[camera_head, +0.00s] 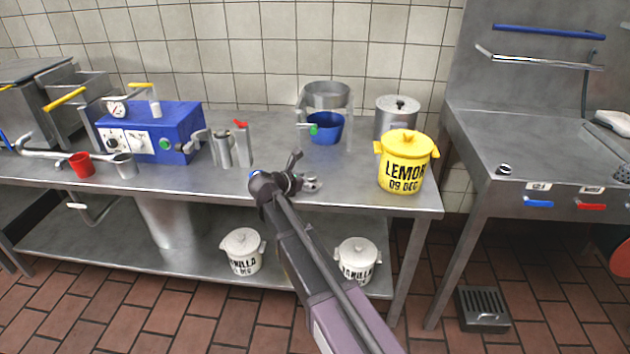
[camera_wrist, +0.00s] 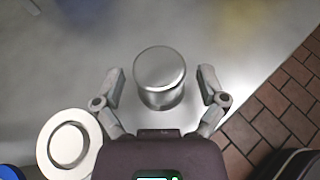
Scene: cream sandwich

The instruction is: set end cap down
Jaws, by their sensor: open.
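The end cap (camera_wrist: 160,98) is a short shiny metal cylinder with a flat round top. In the wrist view it stands upright on the steel worktop, near the front edge. My gripper (camera_wrist: 160,72) is open, with one finger on each side of the cap and a visible gap on both sides. In the head view my gripper (camera_head: 303,172) is low over the front part of the worktop (camera_head: 345,196). There my wrist and fingers largely hide the cap.
A yellow lemon tub (camera_head: 405,165) stands right of my gripper. A blue container (camera_head: 325,128) is behind. Vanilla tubs (camera_head: 242,252) (camera_head: 357,262) stand on the lower shelf.

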